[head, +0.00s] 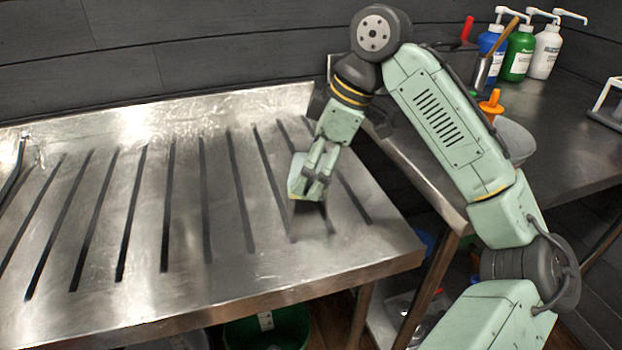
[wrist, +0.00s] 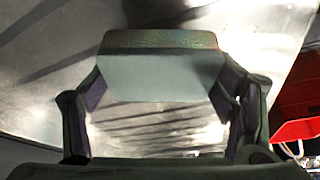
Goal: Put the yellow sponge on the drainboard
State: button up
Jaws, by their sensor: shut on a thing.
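The drainboard (head: 228,265) is a bare steel surface with long dark grooves, filling the left and middle of the head view. My gripper (head: 312,190) is low over its right part, pointing down. In the wrist view, my gripper (wrist: 160,112) is shut on a block-shaped sponge (wrist: 165,78), held between both fingers. The sponge's large face looks pale grey in this light, and its narrow edge is mottled brown-green.
A dark counter (head: 570,140) at the right holds blue (head: 490,42), green (head: 519,55) and white (head: 545,52) pump bottles and a pale bowl (head: 515,138). A green bucket (head: 270,330) stands below the drainboard. The drainboard's left and middle are clear.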

jog(key=shift+f, duration=1.75)
jog(key=o, duration=1.3)
jog(key=v, duration=1.2)
jog(key=shift+r, duration=0.1)
